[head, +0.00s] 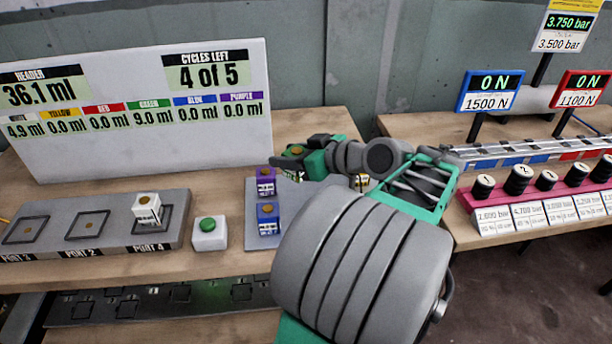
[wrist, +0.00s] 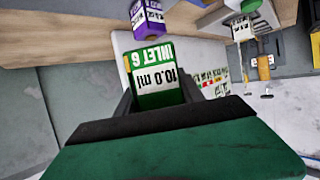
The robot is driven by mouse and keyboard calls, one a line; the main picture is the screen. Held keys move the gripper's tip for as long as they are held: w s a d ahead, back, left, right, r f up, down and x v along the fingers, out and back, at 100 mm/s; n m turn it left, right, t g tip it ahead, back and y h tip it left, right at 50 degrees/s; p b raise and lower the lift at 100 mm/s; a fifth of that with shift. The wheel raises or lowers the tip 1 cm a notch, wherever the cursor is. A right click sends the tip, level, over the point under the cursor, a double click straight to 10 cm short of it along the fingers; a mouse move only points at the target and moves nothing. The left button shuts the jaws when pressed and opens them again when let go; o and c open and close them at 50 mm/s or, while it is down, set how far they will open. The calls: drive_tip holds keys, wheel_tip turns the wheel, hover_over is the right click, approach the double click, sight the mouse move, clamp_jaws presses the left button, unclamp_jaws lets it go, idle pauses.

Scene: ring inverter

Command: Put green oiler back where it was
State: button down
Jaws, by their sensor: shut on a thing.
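My gripper (head: 312,153) is shut on the green oiler (wrist: 153,78), which sits between the dark fingers in the wrist view. Its white label reads "10.0 ml" and appears upside down. In the head view the green oiler (head: 292,151) is partly hidden by my gripper, above and behind the grey tray (head: 252,233). The purple oiler (head: 265,183) and the blue oiler (head: 268,219) stand on that tray. The purple one also shows in the wrist view (wrist: 147,19). My arm hides the tray's right part. A yellow-marked oiler (head: 361,182) shows partly behind the arm.
A white oiler (head: 147,209) stands on port 4 of the grey port block (head: 115,228); the other two visible ports are empty. A green button box (head: 209,234) sits between block and tray. A white display board (head: 140,105) stands behind. A rack with black knobs (head: 540,205) is at right.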

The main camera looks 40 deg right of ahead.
drive_tip(key=w+d+f, duration=0.1)
drive_tip(key=d+f, duration=0.1)
drive_tip(key=d, duration=0.1)
drive_tip(key=w+d+f, duration=0.1)
drive_tip(key=d+f, duration=0.1)
drive_tip(key=f, duration=0.1)
drive_tip(key=w+d+f, duration=0.2)
drive_tip(key=d+f, duration=0.1)
drive_tip(key=shift+w+d, duration=0.1)
drive_tip(key=shift+d, duration=0.2)
wheel_tip(320, 180, down, 2)
drive_tip(key=shift+d+f, duration=0.1)
drive_tip(key=shift+f, duration=0.15)
drive_tip(key=shift+f+b, duration=0.5)
drive_tip(key=shift+f, duration=0.15)
drive_tip(key=c, duration=0.7)
unclamp_jaws()
drive_tip(key=shift+r, duration=0.1)
drive_tip(key=shift+r+p, duration=0.3)
drive_tip(key=shift+p, duration=0.05)
drive_tip(key=v, duration=1.2)
drive_tip(key=shift+f, duration=0.1)
